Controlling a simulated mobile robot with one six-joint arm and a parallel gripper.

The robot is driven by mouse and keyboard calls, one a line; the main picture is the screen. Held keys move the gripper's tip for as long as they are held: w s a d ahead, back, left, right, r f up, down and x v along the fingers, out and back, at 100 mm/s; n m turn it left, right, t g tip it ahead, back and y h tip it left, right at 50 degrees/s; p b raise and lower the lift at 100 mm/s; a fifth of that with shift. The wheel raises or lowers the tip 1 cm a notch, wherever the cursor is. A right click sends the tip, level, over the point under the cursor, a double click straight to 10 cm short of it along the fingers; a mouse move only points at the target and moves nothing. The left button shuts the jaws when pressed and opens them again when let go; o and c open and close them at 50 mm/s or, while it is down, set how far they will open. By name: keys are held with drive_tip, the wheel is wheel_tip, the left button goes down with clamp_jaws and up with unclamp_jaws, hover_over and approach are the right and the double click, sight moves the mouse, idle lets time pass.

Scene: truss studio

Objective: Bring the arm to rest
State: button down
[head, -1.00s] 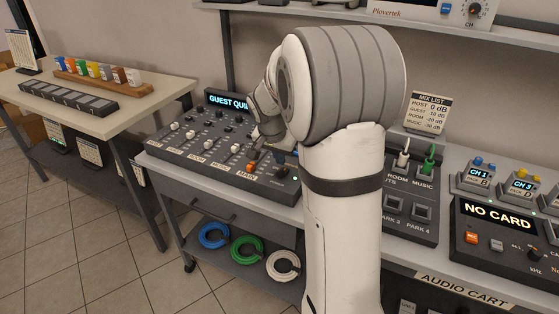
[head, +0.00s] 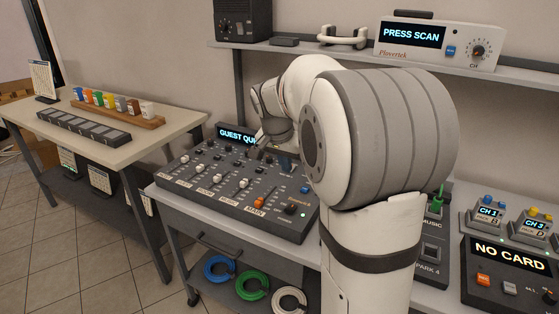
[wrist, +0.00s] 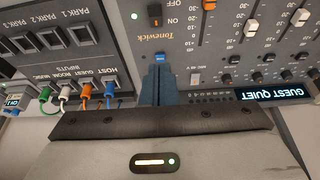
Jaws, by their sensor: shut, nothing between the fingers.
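My arm (head: 383,140) is bent over the audio cart, its large grey and white joint filling the right middle of the head view. My gripper (wrist: 158,86) shows in the wrist view as two dark blue fingers pressed together, with nothing between them. They hang over the back of the mixing desk (head: 240,187), beside its row of meter lights. I cannot tell their height above it. In the head view my arm partly hides the gripper and the desk's right rear.
Plugged cables (wrist: 82,97) stand in the input panel close to the gripper. A shelf with a Plovertek unit (head: 437,42) hangs behind the arm. A NO CARD recorder (head: 512,262) sits at right. A side table (head: 120,158) stands at left, with open floor before it.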

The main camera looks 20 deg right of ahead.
drive_tip(key=s+a+n+y+p, duration=0.1)
drive_tip(key=s+a+n, duration=0.2)
drive_tip(key=s, duration=0.5)
drive_tip(key=s+a+n+y+p, duration=0.1)
drive_tip(key=s+a+n+p, duration=0.1)
drive_tip(key=s, duration=0.6)
drive_tip(key=s+a+f+n+y+p, duration=0.1)
drive_tip(key=s+a+n, duration=0.3)
drive_tip(key=s, duration=0.5)
drive_tip(key=shift+a+n+p, duration=0.4)
drive_tip(key=shift+a, duration=0.75)
